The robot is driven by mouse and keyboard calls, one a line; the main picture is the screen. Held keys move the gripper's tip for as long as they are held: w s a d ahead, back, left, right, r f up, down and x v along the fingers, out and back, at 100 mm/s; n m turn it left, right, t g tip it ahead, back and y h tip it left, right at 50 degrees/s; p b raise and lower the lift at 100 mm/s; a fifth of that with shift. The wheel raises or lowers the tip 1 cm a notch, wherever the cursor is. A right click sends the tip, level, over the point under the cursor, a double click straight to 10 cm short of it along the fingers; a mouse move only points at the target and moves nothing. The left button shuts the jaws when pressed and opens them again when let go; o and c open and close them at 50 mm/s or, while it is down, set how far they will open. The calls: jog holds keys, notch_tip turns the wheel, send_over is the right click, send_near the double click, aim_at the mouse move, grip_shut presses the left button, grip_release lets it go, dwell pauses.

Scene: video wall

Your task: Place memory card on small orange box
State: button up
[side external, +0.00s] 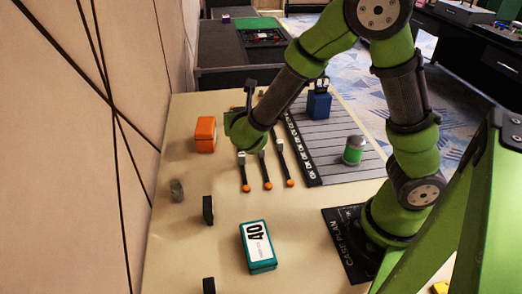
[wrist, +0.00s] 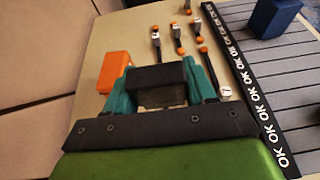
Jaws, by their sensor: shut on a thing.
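A small orange box (side external: 205,135) stands on the table near the wall, left of my wrist in the side external view. It also shows in the wrist view (wrist: 112,70), left of my gripper and slightly beyond it. My gripper (wrist: 161,94) has teal fingers, shut on a black block-like thing (wrist: 157,73) that appears to be the memory card. The card is apart from the orange box in the wrist view.
Several orange-tipped sticks (side external: 267,172) lie right of the box. A ribbed grey mat (side external: 330,130) holds a blue block (side external: 319,105) and a green-white cylinder (side external: 353,150). Nearer are a grey lump (side external: 177,190), a black block (side external: 208,210) and a teal box (side external: 258,246).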

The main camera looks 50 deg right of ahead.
jog(key=shift+w+a+f, duration=0.1)
jog(key=shift+w+a, duration=0.05)
jog(key=shift+w, duration=0.1)
send_over(205, 122)
jog(key=shift+s+f, duration=0.1)
jog(key=shift+f, duration=2.4)
jog(key=shift+f+y, duration=0.1)
jog(key=shift+y, duration=0.2)
jog(key=o, duration=1)
